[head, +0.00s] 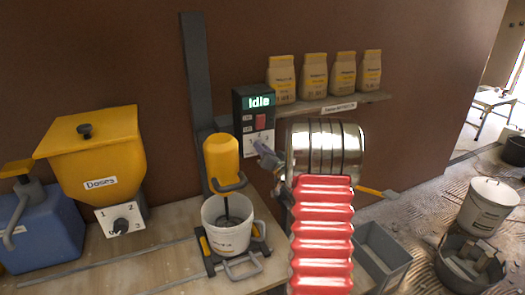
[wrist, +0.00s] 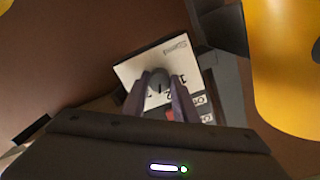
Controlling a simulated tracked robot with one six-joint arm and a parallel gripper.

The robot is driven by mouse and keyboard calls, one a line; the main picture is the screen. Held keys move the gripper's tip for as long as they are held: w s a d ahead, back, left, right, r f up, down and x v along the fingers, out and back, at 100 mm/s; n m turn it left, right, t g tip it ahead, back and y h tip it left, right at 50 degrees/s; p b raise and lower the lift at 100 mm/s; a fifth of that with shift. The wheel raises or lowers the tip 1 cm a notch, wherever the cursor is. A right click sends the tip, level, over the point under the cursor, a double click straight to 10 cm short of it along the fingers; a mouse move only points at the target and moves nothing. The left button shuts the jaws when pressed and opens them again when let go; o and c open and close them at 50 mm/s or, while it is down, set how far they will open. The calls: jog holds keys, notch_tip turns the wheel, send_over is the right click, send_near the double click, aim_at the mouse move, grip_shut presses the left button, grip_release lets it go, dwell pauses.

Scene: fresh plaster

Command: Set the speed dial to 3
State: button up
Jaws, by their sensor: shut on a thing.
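The speed dial (wrist: 158,79) is a dark knob on a white plate marked "Speed" (wrist: 150,64). In the wrist view my gripper (wrist: 159,84) is shut on the knob, one finger on each side. The fingers hide part of the numbers, so I cannot tell which one the dial points at. In the head view the plate (head: 257,138) is at the bottom of the dark control box (head: 240,100), below the lit "Idle" display (head: 259,102). There my gripper (head: 260,148) is at the plate's lower edge, and the knob is hidden.
The yellow mixer (head: 221,160) stands left of the box, above a white bucket (head: 213,213). A yellow hopper (head: 95,160) marked "Doses" has its own dial (head: 121,225) at far left.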

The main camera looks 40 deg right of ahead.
jog(key=shift+f+m+y, duration=0.15)
jog(key=shift+m, duration=1.65)
jog(key=shift+f+m+y, duration=0.1)
jog(key=shift+m+y, duration=0.05)
jog(key=shift+m, duration=1.65)
jog(key=o, duration=0.7)
jog(key=shift+c, duration=0.2)
jog(key=o, duration=0.4)
jog(key=shift+r, duration=0.15)
jog(key=v, duration=1.3)
jog(key=shift+s, duration=0.4)
